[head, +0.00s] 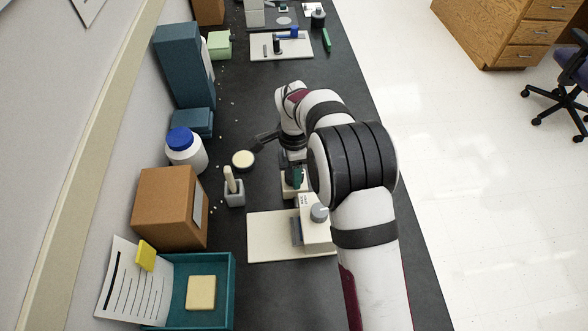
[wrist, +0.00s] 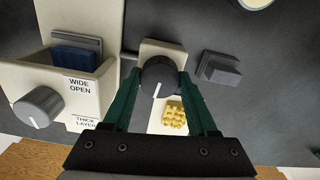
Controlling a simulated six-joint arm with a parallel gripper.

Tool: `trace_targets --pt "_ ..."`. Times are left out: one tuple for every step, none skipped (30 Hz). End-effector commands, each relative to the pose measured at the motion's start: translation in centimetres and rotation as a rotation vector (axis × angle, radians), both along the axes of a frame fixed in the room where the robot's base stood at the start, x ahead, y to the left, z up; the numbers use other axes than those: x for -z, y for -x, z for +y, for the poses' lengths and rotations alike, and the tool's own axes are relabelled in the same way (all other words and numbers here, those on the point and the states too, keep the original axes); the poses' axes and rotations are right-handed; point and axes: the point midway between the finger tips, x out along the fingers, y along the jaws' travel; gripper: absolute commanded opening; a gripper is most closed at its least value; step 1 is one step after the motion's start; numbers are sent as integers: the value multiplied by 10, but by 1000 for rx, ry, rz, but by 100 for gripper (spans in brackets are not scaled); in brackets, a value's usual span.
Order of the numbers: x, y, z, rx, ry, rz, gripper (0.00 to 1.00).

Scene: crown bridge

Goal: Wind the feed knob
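The dark round knob (wrist: 158,78) with a white pointer line stands on a small cream block (wrist: 162,47) in the wrist view. Its pointer aims toward the bottom of the picture. The two green fingers of my gripper (wrist: 160,76) stand on either side of this knob, close against its left and right edges. I cannot tell whether they press on it. In the head view my gripper (head: 293,178) is low over the bench, partly hidden by my arm. A grey knob (wrist: 38,107) with a pale pointer sits on the cream housing at left, beside labels "WIDE OPEN" and "THICK LAYER".
A yellow studded piece (wrist: 175,115) lies close to the right finger. A dark grey block (wrist: 220,69) stands to the right. In the head view, a grey holder (head: 235,195), a round cream-topped dish (head: 243,159) and a brown box (head: 170,207) stand left of my gripper.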

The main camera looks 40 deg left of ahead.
Motion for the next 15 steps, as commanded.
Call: trace_targets --pt "0 0 0 0 1 1 29" --pt "0 0 0 0 1 1 24" --pt "0 0 0 0 1 1 16" --pt "0 0 0 0 1 1 11" --pt "0 0 0 0 1 1 6" --pt "0 0 0 0 1 1 3" --pt "0 0 0 0 1 1 3" --pt "0 0 0 -1 1 1 3" --pt "0 0 0 -3 1 1 3" --pt "0 0 0 -7 1 1 3" --pt "0 0 0 -11 1 1 3" --pt "0 0 0 -20 1 1 3" --pt "0 0 0 -28 1 1 3" --pt "0 0 0 -37 1 1 3" --pt "0 0 0 -55 1 1 3"
